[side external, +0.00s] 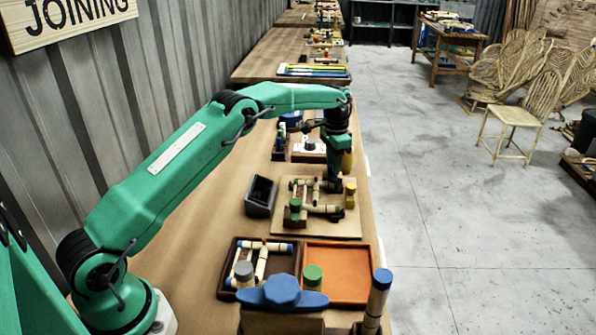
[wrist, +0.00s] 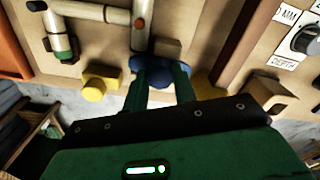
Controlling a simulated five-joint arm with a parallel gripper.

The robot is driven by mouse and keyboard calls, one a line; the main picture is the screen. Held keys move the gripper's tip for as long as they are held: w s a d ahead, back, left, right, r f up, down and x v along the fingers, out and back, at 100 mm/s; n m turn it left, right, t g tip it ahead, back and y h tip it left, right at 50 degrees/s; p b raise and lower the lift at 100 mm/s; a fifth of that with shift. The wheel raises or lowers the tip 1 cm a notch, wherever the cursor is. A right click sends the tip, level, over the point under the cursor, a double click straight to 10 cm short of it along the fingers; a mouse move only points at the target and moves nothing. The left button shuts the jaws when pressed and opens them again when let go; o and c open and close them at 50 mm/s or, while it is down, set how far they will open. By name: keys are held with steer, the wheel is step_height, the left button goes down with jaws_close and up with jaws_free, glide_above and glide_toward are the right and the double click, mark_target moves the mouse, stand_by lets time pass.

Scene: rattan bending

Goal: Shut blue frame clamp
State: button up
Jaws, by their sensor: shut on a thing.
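The blue frame clamp (wrist: 165,73) shows in the wrist view as a rounded blue part at the end of a pale rattan pole (wrist: 140,35). My gripper (wrist: 167,82) has its two green fingers shut on the blue part. In the side view my gripper (side external: 333,182) points down at the far edge of the work board (side external: 330,229); the blue clamp is hidden there behind the fingers. The jointed rattan frame (side external: 322,209) lies on that board. How far the clamp is closed cannot be told.
A yellow clamp (side external: 350,190) and a green clamp (side external: 295,205) stand close by on the board. A dark holder (side external: 261,195) is to its left. A tray of rattan pieces (side external: 225,263) and an orange tray (side external: 337,272) lie in front. A dial gauge (wrist: 306,40) is beyond.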

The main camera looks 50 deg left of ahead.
steer(key=shift+r+m, duration=0.1)
steer(key=shift+m, duration=0.2)
steer(key=o, duration=1)
step_height(320, 180, up, 7)
steer(key=shift+r, duration=0.35)
